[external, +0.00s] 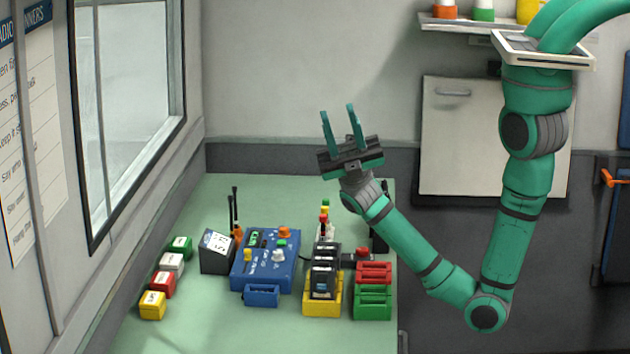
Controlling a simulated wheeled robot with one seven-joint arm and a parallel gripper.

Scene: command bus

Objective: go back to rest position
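My gripper (342,129) is raised above the back right part of the green table (190,325), pointing up and slightly left. Its two teal fingers stand apart with nothing between them, so it is open and empty. My arm bends low at the right and rises toward the gripper. The gripper is apart from everything on the table.
The table holds a blue radio box (265,260), a yellow holder (322,305) with dark handsets, red trays (373,272), green trays (372,302) and several small coloured boxes (163,283) at left. A window (130,110) is left; a shelf (460,24) is upper right.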

